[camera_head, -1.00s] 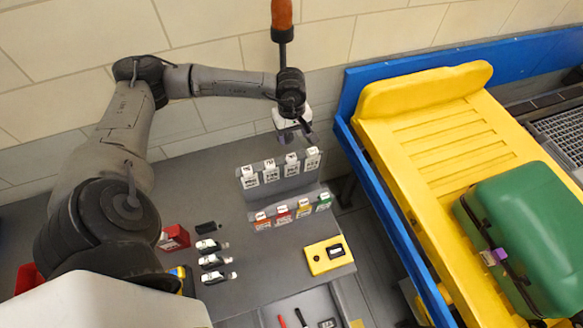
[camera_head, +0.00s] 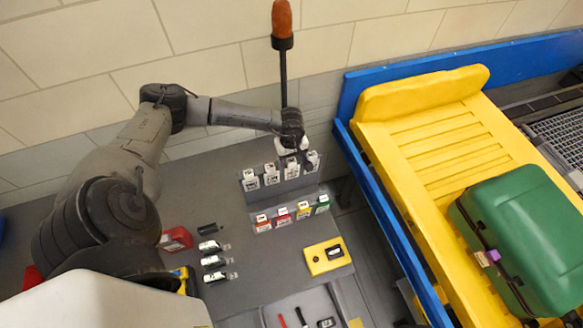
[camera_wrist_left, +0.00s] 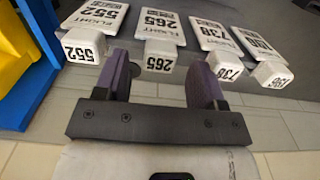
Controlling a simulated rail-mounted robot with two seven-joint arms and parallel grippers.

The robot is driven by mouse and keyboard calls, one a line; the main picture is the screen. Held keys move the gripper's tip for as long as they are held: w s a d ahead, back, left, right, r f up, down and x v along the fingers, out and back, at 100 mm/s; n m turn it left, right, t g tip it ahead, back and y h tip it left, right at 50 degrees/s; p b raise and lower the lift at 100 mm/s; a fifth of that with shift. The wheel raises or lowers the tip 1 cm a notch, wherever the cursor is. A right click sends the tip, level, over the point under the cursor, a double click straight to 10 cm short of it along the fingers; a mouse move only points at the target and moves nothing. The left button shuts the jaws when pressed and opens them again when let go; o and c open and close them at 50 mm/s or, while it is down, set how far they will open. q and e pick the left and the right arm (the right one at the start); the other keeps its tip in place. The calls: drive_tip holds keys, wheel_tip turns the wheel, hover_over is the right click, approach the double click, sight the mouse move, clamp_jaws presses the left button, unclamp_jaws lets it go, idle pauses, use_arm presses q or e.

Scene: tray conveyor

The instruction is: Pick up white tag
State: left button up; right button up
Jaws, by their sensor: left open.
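Several white tags stand in a row on the upper grey rack, including one (camera_head: 270,174) left of my gripper in the head view. In the left wrist view their tops read 552 (camera_wrist_left: 83,46), 265 (camera_wrist_left: 159,53), 738 (camera_wrist_left: 225,66) and a last number that is hard to read (camera_wrist_left: 272,74). My left gripper (camera_wrist_left: 160,66) is open, with its two purple fingers on either side of the 265 tag. I cannot tell whether they touch it. In the head view my left gripper (camera_head: 298,153) is over the right part of the row and partly hides tags. My right gripper is not in view.
A lower rack holds red, yellow and green tags (camera_head: 303,210). A yellow device (camera_head: 327,256) and small black-and-white items (camera_head: 214,261) lie on the grey table (camera_head: 225,205). A blue-edged yellow conveyor tray (camera_head: 420,150) with a green suitcase (camera_head: 530,235) is at right.

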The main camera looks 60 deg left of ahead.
sight(291, 168)
use_arm(q)
drive_tip(key=shift+f, duration=1.2)
clamp_jaws()
